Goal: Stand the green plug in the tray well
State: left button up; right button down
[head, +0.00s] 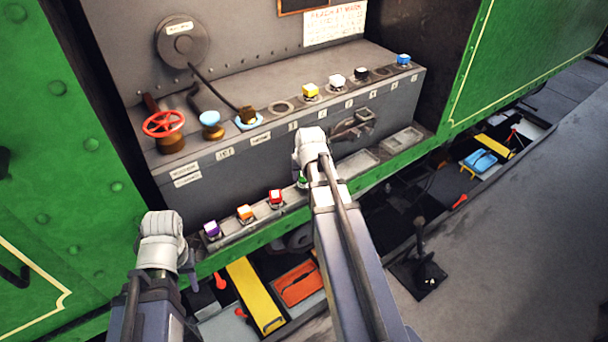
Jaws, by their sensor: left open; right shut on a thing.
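The green plug (302,183) shows as a small patch just below my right gripper (304,176), mostly hidden by the gripper and arm. My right gripper is shut on it. The narrow grey tray (228,239) runs along the ledge at the foot of the grey box. A purple plug (212,231), an orange plug (245,213) and a red plug (275,198) stand in it in a row. The green plug is in line to their right; I cannot tell whether it touches the well. My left gripper (188,268) is open at lower left, its fingers mostly hidden.
Yellow (310,91), white (336,81) and blue (403,60) plugs stand on the box's top. A red valve wheel (164,124) is at left. Shallow trays (403,139) lie on the right ledge. A black lever (420,236) stands on the floor at right.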

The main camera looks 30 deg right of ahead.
jog(key=shift+f+b, duration=1.05)
jog(key=shift+f, duration=0.2)
grip_release()
jog(key=shift+r+p, duration=0.3)
jog(key=shift+r+p, duration=0.8)
jog(key=shift+p, duration=0.05)
jog(key=shift+r, duration=0.2)
jog(key=shift+r+p, duration=2.55)
jog(key=shift+p, duration=0.15)
